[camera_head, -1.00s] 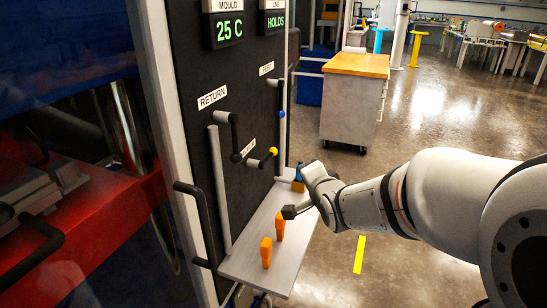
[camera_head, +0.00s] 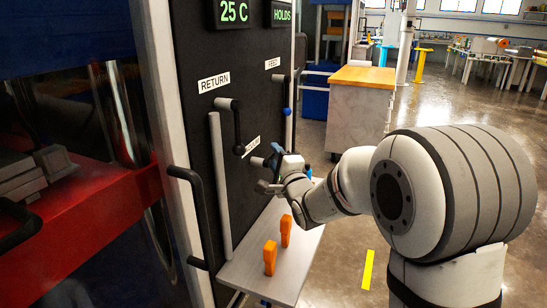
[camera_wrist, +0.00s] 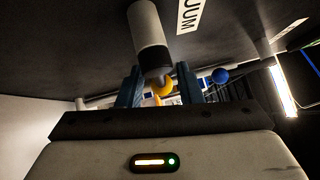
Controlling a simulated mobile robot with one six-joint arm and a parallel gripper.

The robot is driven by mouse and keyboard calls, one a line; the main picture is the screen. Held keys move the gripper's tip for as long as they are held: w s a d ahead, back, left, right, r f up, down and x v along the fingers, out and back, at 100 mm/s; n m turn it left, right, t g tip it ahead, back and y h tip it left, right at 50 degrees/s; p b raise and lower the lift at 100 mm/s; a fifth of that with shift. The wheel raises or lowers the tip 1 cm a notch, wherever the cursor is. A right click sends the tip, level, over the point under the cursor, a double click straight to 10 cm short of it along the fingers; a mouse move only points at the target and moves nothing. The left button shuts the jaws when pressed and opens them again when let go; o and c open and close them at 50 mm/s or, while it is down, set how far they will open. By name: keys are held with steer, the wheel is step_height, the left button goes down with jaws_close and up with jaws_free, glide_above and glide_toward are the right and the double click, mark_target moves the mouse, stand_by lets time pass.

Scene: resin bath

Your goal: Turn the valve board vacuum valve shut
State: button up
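The black valve board (camera_head: 240,60) stands upright at the left of the head view. Its vacuum valve (camera_head: 257,162) is partly hidden behind my gripper (camera_head: 269,158). In the wrist view, the vacuum valve (camera_wrist: 151,40) is a pale and black barrel with a yellow-ended lever (camera_wrist: 163,86). My gripper (camera_wrist: 160,88) is open there, its two blue fingers on either side of the yellow end with a gap showing. I cannot tell whether either finger touches it.
The return valve handle (camera_head: 238,130) hangs down close to the left. The blue-tipped feed valve (camera_head: 287,111) is to the right. A shelf (camera_head: 245,277) below carries two orange pieces (camera_head: 270,257). A black door handle (camera_head: 196,210) sticks out at left. Floor at right is open.

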steer(key=shift+w+a, duration=0.15)
steer(key=shift+w, duration=0.25)
steer(key=shift+c, duration=0.4)
jaws_close()
